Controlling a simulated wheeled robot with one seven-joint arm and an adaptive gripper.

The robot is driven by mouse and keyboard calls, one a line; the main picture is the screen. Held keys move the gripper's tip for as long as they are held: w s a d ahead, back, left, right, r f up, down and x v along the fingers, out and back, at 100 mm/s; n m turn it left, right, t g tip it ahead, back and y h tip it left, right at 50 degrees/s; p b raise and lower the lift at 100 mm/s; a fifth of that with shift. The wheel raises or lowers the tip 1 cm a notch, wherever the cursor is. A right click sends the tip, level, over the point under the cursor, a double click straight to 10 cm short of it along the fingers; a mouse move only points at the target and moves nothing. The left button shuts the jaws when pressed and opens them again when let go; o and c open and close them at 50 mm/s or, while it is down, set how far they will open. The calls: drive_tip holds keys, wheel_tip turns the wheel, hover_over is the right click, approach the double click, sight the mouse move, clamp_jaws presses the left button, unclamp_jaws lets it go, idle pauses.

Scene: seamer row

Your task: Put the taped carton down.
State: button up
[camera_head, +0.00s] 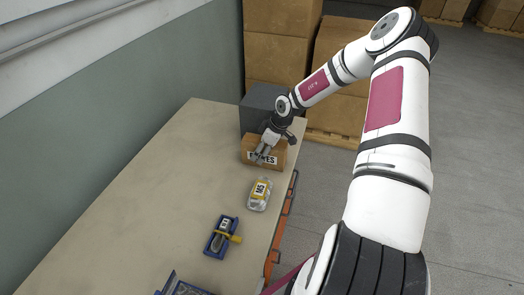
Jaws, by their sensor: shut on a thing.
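The taped carton (276,157) is a small brown box with a white label whose lettering is partly covered. It is at the far end of the beige table (160,185), near its right edge. My gripper (262,155) reaches down from above and is shut on the carton. The fingers cover part of the label and the near face. I cannot tell whether the carton's underside touches the table.
A dark grey box (256,106) stands right behind the carton. Stacked cartons (276,58) stand beyond the table. The table's left side is clear.

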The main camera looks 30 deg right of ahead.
drive_tip(key=o, duration=1.7)
drive_tip(key=shift+f, duration=0.1)
drive_tip(key=shift+o, duration=0.2)
